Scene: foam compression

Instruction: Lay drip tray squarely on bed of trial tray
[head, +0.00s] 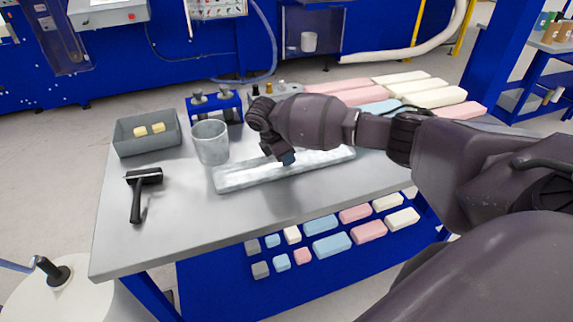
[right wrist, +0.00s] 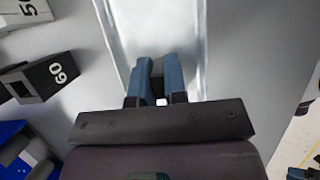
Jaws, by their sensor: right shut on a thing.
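A long, shallow, shiny metal tray (head: 235,182) lies on the grey table; I take it for the drip tray. It also fills the top middle of the right wrist view (right wrist: 193,30). My right gripper (head: 287,159) points down at the tray's middle. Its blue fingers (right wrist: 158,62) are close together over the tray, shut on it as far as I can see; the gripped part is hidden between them. I cannot make out a separate trial tray bed under it. My left gripper is not in view.
Foam blocks (head: 440,97) lie at the back right. A black block marked 60 (right wrist: 45,78) is beside the tray. The table's front left is clear.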

